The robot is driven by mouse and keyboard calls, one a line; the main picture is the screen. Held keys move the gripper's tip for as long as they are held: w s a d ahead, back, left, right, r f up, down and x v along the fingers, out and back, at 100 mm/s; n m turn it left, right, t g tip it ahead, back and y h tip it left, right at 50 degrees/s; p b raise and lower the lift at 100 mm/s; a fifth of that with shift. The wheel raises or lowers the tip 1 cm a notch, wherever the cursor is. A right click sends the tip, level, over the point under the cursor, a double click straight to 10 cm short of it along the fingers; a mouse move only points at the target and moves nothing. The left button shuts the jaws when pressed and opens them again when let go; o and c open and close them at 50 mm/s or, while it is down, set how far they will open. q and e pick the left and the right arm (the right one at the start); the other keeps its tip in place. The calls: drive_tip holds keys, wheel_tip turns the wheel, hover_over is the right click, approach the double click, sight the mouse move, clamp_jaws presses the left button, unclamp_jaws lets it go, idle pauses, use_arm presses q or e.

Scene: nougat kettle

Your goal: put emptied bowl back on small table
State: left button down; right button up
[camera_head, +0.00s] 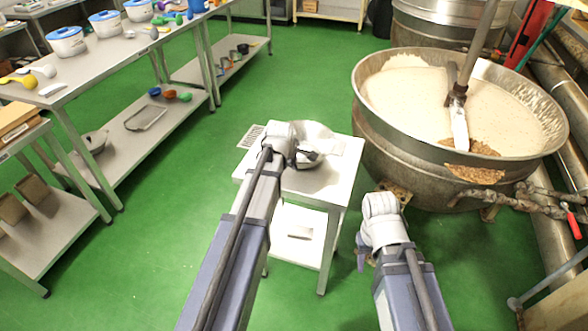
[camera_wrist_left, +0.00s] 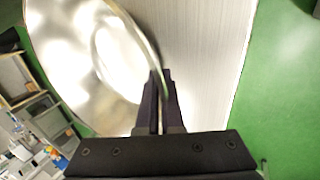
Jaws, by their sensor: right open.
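The bowl (camera_head: 316,131) is shiny metal and shows at the top of the small table (camera_head: 335,185), partly hidden behind my left wrist. My left gripper (camera_head: 305,158) is over the table top. In the left wrist view, the bowl (camera_wrist_left: 75,60) fills the upper left and its rim runs between my left fingers (camera_wrist_left: 160,100), which are closed on it. The brushed table top (camera_wrist_left: 205,50) lies beside and under it. I cannot tell whether the bowl rests on the table. My right gripper (camera_head: 364,255) is open, low to the right of the table, its fingers mostly hidden.
A large kettle (camera_head: 365,125) with pale mass and a stirring shaft (camera_head: 475,50) stands right of the small table. Steel shelving tables (camera_head: 110,60) with lidded tubs (camera_head: 67,42) and scoops stand at left. Green floor (camera_head: 175,190) is free between them.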

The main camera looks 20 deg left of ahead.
use_arm(q)
drive_tip(key=shift+r, duration=0.1)
drive_tip(key=shift+f, duration=0.25)
drive_tip(key=c, duration=1.1)
unclamp_jaws()
drive_tip(key=shift+r, duration=0.1)
drive_tip(key=shift+o, duration=0.2)
